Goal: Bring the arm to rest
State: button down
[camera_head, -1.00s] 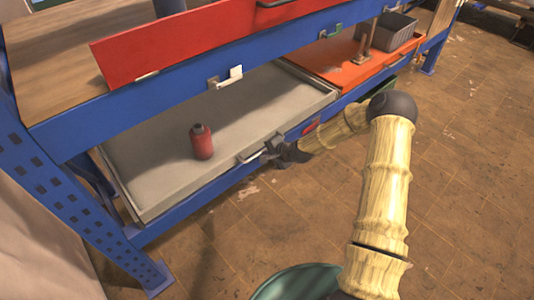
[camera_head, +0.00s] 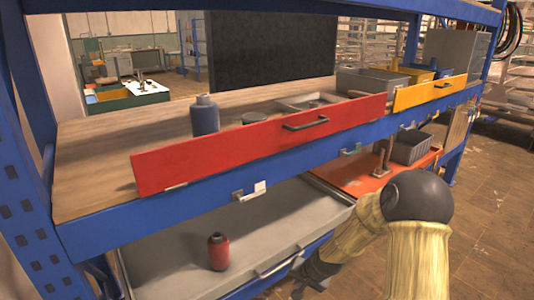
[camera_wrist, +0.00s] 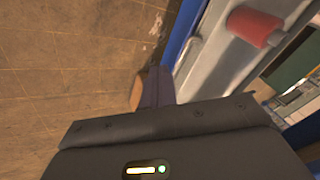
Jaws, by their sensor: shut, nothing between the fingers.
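My arm, with pale wood-like links and a dark elbow joint, reaches in from the lower right of the head view. My dark gripper (camera_head: 300,268) is at the front edge of the lower grey drawer (camera_head: 165,262), near the right end of its handle (camera_head: 277,263). In the wrist view the fingers (camera_wrist: 156,88) are together with nothing between them. Whether they touch the drawer front cannot be told. A red bottle (camera_head: 218,252) stands upright in the drawer; it also shows in the wrist view (camera_wrist: 254,26).
The blue rack's beam (camera_head: 110,232) and red panel (camera_head: 260,142) run above my gripper. An orange tray (camera_head: 365,178) with a grey bin (camera_head: 411,147) lies beside the drawer. A blue-grey bottle (camera_head: 205,115) stands on the wooden shelf.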

jog(key=s+d+r+n+g+h, duration=0.1)
jog(key=s+d+r+n, duration=0.15)
jog(key=s+r, duration=0.6)
jog(key=s+d+r+n+g+h, duration=0.1)
jog(key=s+d+r+n+h, duration=0.3)
jog(key=s, duration=0.8)
notch_tip(320, 180, up, 19)
jog(key=m+y+p, duration=0.2)
jog(key=p, duration=1.7)
jog(key=shift+w+a, duration=0.15)
jog(key=shift+a, duration=0.3)
jog(key=shift+w+d, duration=0.1)
jog(key=shift+d, duration=0.05)
